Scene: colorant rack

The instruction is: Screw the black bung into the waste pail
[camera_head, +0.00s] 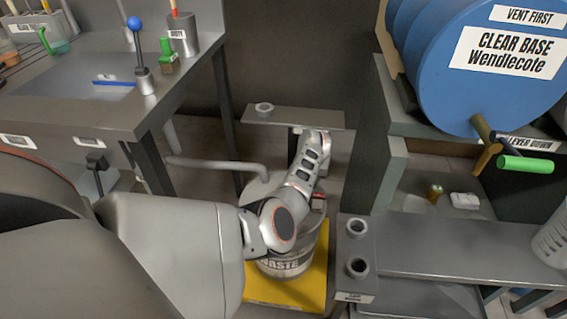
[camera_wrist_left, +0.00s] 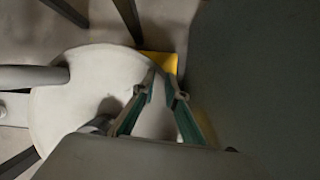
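The waste pail (camera_head: 285,264), labelled WASTE, stands on a yellow mat (camera_head: 290,292) with my left arm over it. Its pale round top (camera_wrist_left: 75,90) fills much of the left wrist view, with a dark spot near its middle that I cannot identify. My left gripper (camera_wrist_left: 163,90) is over the pail top near its rim; its fingertips are a little apart and I see nothing between them. In the head view my arm mostly hides the gripper. I cannot identify the black bung; a small black-topped piece (camera_head: 96,161) is at the bench front. My right gripper is not in view.
A grey pipe (camera_head: 215,166) reaches over the pail from the left. A bench (camera_head: 70,108) is at left. A shelf with two ringed holes (camera_head: 357,226) stands close to the pail's right, below blue drums (camera_head: 490,85). A small shelf (camera_head: 300,116) is behind.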

